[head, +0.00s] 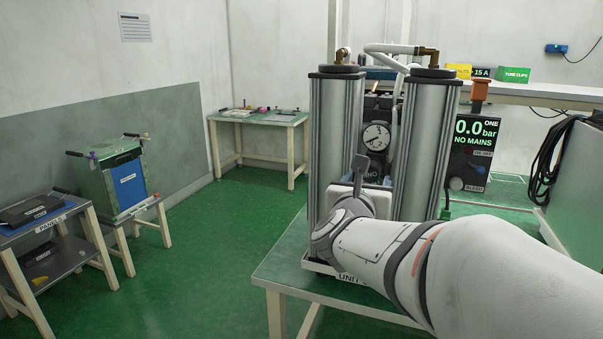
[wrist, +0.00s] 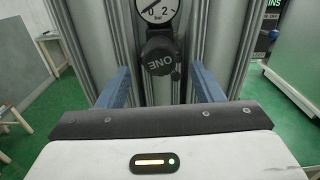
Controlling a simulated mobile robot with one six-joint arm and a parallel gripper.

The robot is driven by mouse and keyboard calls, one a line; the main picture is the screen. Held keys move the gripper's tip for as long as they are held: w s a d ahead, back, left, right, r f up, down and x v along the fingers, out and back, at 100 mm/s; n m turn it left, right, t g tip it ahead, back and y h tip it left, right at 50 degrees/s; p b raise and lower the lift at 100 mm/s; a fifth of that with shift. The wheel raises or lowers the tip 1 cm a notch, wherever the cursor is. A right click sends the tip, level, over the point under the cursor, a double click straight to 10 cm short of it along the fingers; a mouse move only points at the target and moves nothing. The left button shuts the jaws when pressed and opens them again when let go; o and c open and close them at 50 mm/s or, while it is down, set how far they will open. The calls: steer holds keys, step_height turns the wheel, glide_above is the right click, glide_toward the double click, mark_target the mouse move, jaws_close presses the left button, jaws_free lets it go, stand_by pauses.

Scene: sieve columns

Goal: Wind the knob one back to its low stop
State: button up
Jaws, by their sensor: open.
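Knob one is a dark round knob (wrist: 160,55) marked "ONE" below a white gauge (wrist: 158,10) in the wrist view. In the head view it is mostly hidden behind my arm, and the gauge (head: 376,137) shows above it between two silver columns. My gripper (wrist: 160,88) is open, with one blue finger on each side of the knob and clear gaps to it. The fingers appear short of the knob or below it; I cannot tell the exact depth.
The silver columns (head: 336,150) stand close on both sides of the knob. The unit is on a green-topped table (head: 285,265). A hose (head: 395,52) crosses the top. A panel stand (head: 60,215) and a small bench (head: 262,118) are at left, with open green floor between.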

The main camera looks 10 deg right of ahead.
mark_target(370, 174)
steer(key=x, duration=0.6)
steer(key=c, duration=1)
